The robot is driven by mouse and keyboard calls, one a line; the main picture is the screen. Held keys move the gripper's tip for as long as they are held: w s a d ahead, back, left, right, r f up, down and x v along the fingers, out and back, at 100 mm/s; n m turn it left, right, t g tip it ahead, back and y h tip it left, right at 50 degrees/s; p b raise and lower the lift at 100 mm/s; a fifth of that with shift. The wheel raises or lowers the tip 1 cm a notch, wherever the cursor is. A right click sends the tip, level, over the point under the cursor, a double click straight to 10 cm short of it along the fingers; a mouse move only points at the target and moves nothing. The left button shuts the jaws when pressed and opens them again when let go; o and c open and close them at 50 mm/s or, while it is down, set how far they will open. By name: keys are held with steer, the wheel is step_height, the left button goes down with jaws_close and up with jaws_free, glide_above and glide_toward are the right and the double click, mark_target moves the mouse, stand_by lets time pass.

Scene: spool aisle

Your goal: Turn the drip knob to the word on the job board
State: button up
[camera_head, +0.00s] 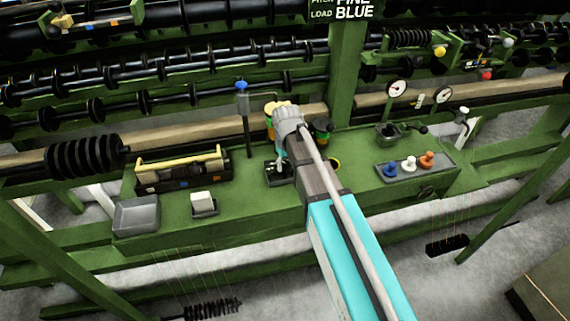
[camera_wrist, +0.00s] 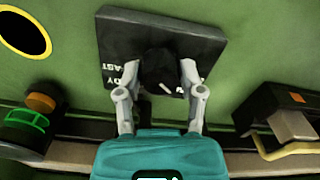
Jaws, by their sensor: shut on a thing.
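The drip knob (camera_wrist: 160,64) is a dark round knob with a white pointer mark, in the middle of the wrist view. It sits on a dark plate (camera_wrist: 128,24) with white lettering, mostly covered; only the ends "DY" and "AST" show at left. The pointer mark slants down to the right in that view. My gripper (camera_wrist: 160,78) has one finger on each side of the knob and is shut on it. In the head view my gripper (camera_head: 281,156) is over the green bench.
On the bench (camera_head: 245,215) are a toolbox with a yellow handle (camera_head: 180,165), a grey tray (camera_head: 136,215), and a white block (camera_head: 202,200) left of my arm. A blue-topped post (camera_head: 242,100) stands close left of my gripper. Coloured knobs (camera_head: 409,163) are at right.

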steer(key=m, duration=0.5)
steer(key=shift+s, duration=0.1)
steer(key=shift+m, duration=0.3)
steer(key=o, duration=1.2)
steer(key=shift+c, duration=0.2)
